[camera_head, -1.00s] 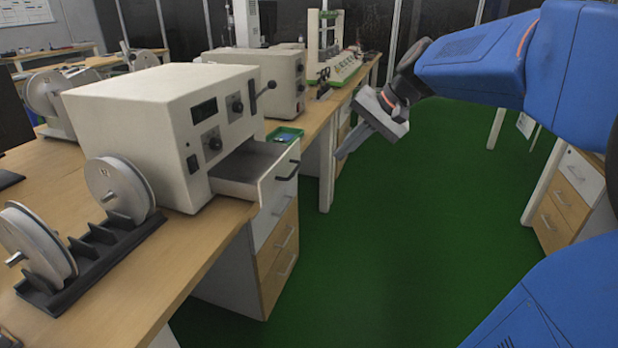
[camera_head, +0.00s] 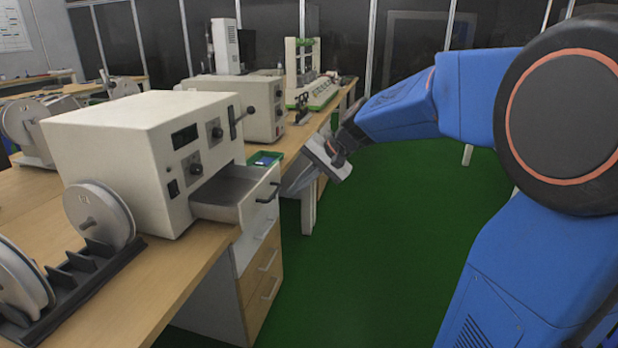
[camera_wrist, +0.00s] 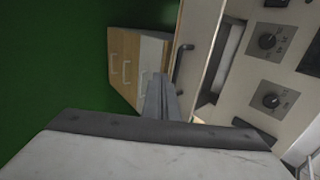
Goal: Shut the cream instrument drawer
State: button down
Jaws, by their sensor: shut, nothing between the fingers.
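The cream instrument (camera_head: 115,160) stands on the wooden bench at the left. Its cream drawer (camera_head: 259,202) is pulled out to the right, past the bench edge, with its grey inside showing. A dark handle (camera_head: 267,192) is on the drawer front, and it also shows in the wrist view (camera_wrist: 181,64). My gripper (camera_head: 291,190) is shut and empty, just right of the drawer front in the head view. In the wrist view, my closed fingers (camera_wrist: 160,82) point past the handle's lower end, close to the front. I cannot tell whether they touch it.
Below the bench is a cabinet (camera_head: 262,285) with white and wooden drawers. A green tray (camera_head: 266,158) lies on the bench behind the open drawer. Reels in a black rack (camera_head: 85,275) stand at the front left. Green floor (camera_head: 390,220) right of the bench is clear.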

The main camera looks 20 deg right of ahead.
jog(key=shift+w+a+f, duration=0.15)
jog(key=shift+w+a, duration=0.35)
jog(key=shift+a, duration=0.15)
jog(key=shift+w+a+f, duration=0.1)
jog(key=shift+w+a, duration=0.35)
jog(key=shift+a, duration=0.2)
jog(key=shift+w+a, duration=0.1)
jog(key=shift+a, duration=0.05)
send_over(237, 197)
